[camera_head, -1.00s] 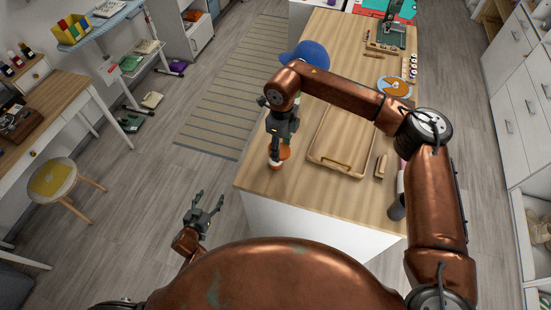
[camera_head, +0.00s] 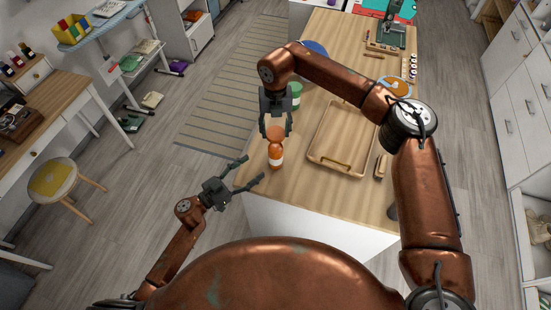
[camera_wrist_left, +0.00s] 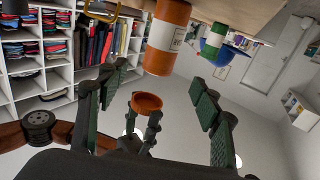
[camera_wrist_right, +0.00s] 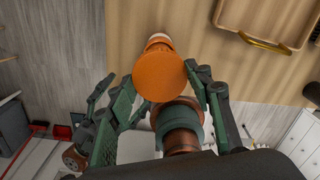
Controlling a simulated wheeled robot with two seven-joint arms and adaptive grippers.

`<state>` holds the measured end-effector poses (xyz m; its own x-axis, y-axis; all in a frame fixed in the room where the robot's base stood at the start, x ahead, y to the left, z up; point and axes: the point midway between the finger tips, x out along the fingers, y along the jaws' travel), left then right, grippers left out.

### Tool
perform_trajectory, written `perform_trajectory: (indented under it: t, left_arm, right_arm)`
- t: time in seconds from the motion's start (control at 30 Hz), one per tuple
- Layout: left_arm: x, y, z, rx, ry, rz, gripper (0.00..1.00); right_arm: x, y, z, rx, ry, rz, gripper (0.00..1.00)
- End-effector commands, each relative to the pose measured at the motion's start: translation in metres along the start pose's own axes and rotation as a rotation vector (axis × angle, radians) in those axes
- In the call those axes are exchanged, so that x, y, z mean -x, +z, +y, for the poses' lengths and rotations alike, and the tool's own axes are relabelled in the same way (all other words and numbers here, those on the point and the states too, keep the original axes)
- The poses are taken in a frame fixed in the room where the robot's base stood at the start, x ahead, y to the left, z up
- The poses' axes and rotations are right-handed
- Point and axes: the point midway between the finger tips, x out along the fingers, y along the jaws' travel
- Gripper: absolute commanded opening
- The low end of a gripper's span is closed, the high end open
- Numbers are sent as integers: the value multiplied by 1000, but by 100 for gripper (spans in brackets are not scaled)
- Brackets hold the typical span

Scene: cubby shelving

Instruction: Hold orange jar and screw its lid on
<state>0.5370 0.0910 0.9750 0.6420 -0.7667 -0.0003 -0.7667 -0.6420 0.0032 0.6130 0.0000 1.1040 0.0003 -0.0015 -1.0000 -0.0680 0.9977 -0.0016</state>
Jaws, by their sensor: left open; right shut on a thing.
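The orange jar (camera_head: 276,158), with a white label band, stands upright near the table's front left corner. It also shows in the left wrist view (camera_wrist_left: 168,38), where the table is at the top. My right gripper (camera_head: 276,132) is shut on the orange lid (camera_wrist_right: 159,77). The lid also shows in the left wrist view (camera_wrist_left: 147,103), above the jar's top with a gap between them. In the right wrist view the lid hides most of the jar (camera_wrist_right: 158,40). My left gripper (camera_head: 254,170) is open and empty, left of the jar by the table's edge, fingers pointing towards it.
A wooden tray (camera_head: 313,156) with a brass handle lies right of the jar. A green jar (camera_head: 296,92) and a blue object (camera_head: 316,48) are behind it, partly hidden by my right arm.

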Motion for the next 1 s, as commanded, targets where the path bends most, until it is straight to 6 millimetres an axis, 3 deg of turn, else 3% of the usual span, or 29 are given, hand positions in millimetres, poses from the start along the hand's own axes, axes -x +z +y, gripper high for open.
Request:
perform_trajectory:
  t: [0.27, 0.7, 1.0]
  left_arm:
    - [-12, 0, -1, 0, -3, 1, 59]
    - [-89, -1, -1, 0, -3, 3, 59]
    - [-118, 0, -1, 0, -4, 1, 59]
  right_arm:
    - [0, 0, 0, 1, 0, 0, 35]
    - [0, 0, 0, 1, 0, 0, 35]
    - [0, 0, 0, 1, 0, 0, 35]
